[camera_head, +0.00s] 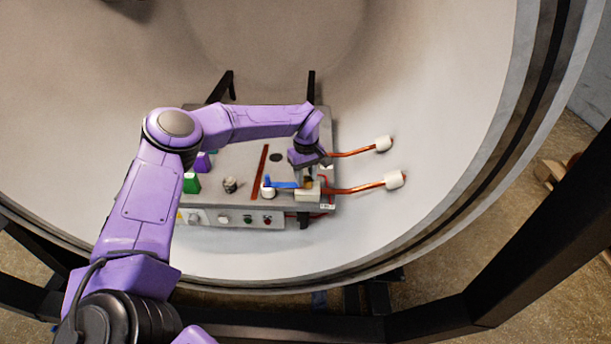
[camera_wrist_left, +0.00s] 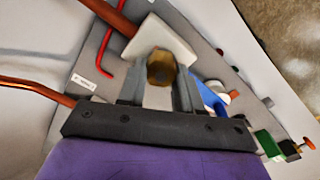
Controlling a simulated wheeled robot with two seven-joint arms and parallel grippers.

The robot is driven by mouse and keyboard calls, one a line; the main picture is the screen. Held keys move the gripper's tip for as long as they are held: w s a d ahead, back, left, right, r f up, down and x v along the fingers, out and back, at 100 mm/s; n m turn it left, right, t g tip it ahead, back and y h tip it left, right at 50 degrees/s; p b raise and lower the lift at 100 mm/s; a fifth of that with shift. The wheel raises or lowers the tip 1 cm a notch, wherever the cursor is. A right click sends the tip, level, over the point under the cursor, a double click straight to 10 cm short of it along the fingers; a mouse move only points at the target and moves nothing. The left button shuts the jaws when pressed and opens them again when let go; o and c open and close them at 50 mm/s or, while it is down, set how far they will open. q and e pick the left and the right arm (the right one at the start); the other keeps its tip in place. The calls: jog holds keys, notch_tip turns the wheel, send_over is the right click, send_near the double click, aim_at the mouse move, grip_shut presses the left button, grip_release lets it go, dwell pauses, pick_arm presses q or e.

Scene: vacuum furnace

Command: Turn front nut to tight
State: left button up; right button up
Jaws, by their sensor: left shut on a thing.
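The front nut (camera_wrist_left: 160,67) is a brass hex nut against a white block (camera_wrist_left: 152,38) in the left wrist view. In the head view the white block (camera_head: 308,195) sits at the right front of the grey panel, where a copper rod meets it. My left gripper (camera_wrist_left: 159,88) is shut on the nut, with a finger on either side of it. In the head view my left gripper (camera_head: 310,176) reaches down over the block and largely hides the nut. A blue-handled tool (camera_head: 284,185) lies just left of the block. My right gripper is out of view.
The grey panel (camera_head: 215,208) stands inside the round pale chamber (camera_head: 420,120). Two copper rods with white ends (camera_head: 394,180) stick out to the right. A green block (camera_head: 191,183) and a small white cup (camera_head: 268,192) stand on the panel's left and middle.

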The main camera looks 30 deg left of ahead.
aim_at(305, 177)
pick_arm(q)
jog(key=shift+s+f, duration=0.2)
jog(key=shift+f, duration=0.05)
jog(key=o, duration=1)
jog(key=shift+o, duration=0.2)
jog(key=shift+w, duration=0.1)
jog(key=shift+r, duration=0.15)
jog(key=shift+w+r, duration=0.1)
jog(key=shift+r, duration=0.3)
notch_tip(305, 177, up, 10)
jog(key=b, duration=0.2)
jog(key=shift+f, duration=0.2)
jog(key=shift+a, duration=0.1)
